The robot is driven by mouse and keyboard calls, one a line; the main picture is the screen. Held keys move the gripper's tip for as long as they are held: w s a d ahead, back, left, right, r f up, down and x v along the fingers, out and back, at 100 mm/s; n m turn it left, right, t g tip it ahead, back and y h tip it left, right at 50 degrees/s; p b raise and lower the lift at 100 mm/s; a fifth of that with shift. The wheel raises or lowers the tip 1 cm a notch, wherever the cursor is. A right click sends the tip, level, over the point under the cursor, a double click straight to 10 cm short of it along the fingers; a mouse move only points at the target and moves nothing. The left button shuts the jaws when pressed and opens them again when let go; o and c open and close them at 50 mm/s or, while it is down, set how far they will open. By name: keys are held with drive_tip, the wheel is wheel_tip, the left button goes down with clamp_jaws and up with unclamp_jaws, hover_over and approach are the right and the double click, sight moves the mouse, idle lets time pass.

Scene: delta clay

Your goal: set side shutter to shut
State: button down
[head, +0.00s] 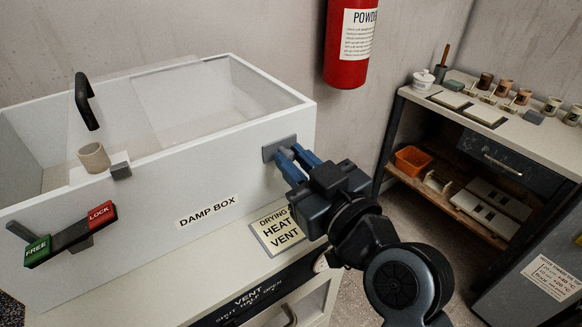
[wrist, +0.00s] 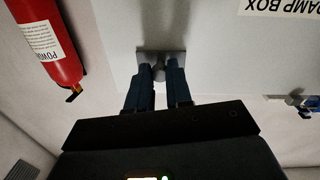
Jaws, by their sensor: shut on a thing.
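The damp box (head: 235,150) is a large white open-topped box with a clear lid panel. On the right end of its front wall is a grey plate with a small knob (head: 275,148), which I take to be the side shutter; the plate also shows in the wrist view (wrist: 150,58). My gripper (head: 288,157) is at this plate, its blue fingers shut on the knob. In the wrist view my gripper (wrist: 160,73) has a finger on each side of the knob. The fingers hide part of the plate, and no shutter position marks are visible there.
A bar with a green FREE end (head: 37,250) and a red LOCK end (head: 101,214) is on the box's front. Below is a VENT label (head: 248,297). A fire extinguisher (head: 349,45) hangs behind. A loaded shelf (head: 545,150) stands right.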

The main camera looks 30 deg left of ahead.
drive_tip(key=shift+w+d, duration=0.15)
drive_tip(key=shift+w, duration=0.05)
drive_tip(key=c, duration=1)
unclamp_jaws()
drive_tip(key=shift+b+v, duration=0.9)
drive_tip(key=shift+v, duration=2.95)
